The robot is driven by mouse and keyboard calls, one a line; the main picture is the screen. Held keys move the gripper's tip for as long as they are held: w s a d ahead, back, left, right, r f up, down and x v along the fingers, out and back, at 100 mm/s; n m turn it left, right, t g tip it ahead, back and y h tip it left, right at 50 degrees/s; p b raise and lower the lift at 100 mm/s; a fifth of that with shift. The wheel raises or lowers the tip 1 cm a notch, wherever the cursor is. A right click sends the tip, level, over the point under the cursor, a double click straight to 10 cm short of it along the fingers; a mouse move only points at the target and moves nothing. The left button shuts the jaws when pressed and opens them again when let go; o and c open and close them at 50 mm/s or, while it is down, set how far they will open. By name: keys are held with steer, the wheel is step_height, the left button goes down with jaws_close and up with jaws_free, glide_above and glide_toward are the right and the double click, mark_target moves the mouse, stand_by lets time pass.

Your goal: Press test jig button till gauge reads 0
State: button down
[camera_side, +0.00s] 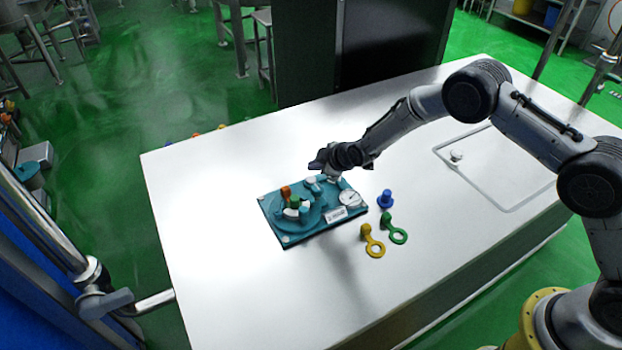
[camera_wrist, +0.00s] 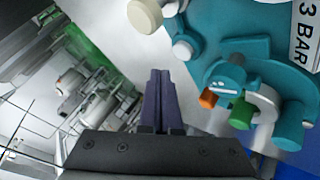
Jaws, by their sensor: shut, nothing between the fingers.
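The teal test jig (camera_side: 290,238) lies on the white table, and part of it fills the upper right of the wrist view (camera_wrist: 215,30). A round white gauge (camera_side: 350,198) sits at its right end; its reading is too small to make out. My gripper (camera_side: 316,164) is over the jig's far edge, its dark purple fingers shut together and empty. In the wrist view the fingertips (camera_wrist: 160,72) point toward a cream round cap (camera_wrist: 145,14), with a visible gap between. I cannot tell for sure whether this cap is the button.
Orange (camera_wrist: 208,98) and green (camera_wrist: 241,114) knobs stand on the jig, beside a "3 BAR" label (camera_wrist: 305,30). Blue (camera_side: 385,199), yellow (camera_side: 374,247) and green (camera_side: 395,230) plugs lie right of it. The table's left part (camera_side: 200,200) is clear.

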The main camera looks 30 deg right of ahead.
mark_target(315, 181)
steer(key=shift+f, duration=0.95)
stand_by(1.4)
steer(key=shift+f, duration=0.4)
steer(key=shift+f, duration=0.5)
stand_by(0.8)
steer(key=shift+r, duration=0.9)
steer(key=shift+r, duration=2.5)
